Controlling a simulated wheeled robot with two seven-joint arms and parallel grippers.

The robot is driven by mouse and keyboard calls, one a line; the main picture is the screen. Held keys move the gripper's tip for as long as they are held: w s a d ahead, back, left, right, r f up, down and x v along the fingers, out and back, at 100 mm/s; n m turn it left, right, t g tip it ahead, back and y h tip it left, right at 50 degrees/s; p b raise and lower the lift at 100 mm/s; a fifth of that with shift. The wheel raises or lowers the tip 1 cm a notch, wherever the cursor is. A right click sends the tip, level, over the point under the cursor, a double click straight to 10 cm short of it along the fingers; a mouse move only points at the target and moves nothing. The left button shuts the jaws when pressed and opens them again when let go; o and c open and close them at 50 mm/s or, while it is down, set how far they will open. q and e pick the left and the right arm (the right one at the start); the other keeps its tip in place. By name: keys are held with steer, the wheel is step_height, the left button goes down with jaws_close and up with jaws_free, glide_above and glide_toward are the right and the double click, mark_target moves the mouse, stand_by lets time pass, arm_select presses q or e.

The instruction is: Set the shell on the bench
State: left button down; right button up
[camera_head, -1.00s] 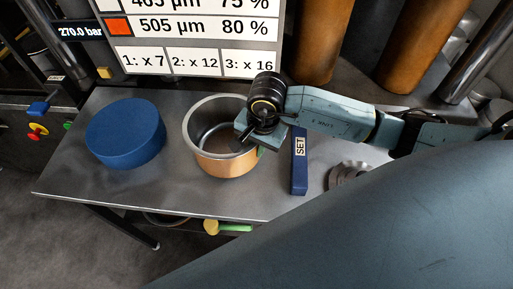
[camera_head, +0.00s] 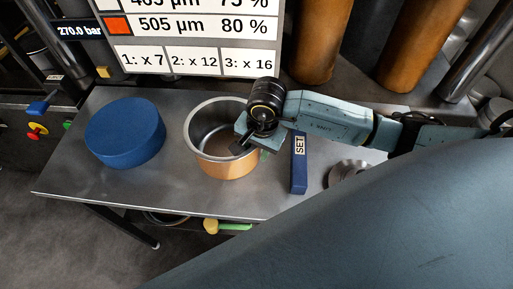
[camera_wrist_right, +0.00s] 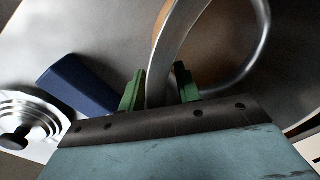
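The shell (camera_head: 225,167) is a round copper-coloured pot with a silvery inside and rim. It stands upright at the middle of the steel bench (camera_head: 130,190) in the head view and appears to rest on it. My right gripper (camera_head: 240,147) is over the right side of its rim. In the right wrist view, the green fingers (camera_wrist_right: 160,90) are apart, one on each side of the shell's wall (camera_wrist_right: 162,62), with a small gap visible. The shell's far right side is partly hidden by the gripper. My left gripper is not in view.
A blue round block (camera_head: 125,132) stands left of the shell. A dark blue bar marked SET (camera_head: 299,165) lies to its right, with a stepped metal disc (camera_head: 346,172) beyond. Brown cylinders (camera_head: 322,40) and a sign panel stand behind. The bench front is clear.

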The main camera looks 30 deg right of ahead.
step_height(320, 180, up, 12)
steer(key=s, duration=0.1)
steer(key=shift+d+b, duration=0.3)
steer(key=shift+d, duration=0.1)
steer(key=shift+s, duration=0.1)
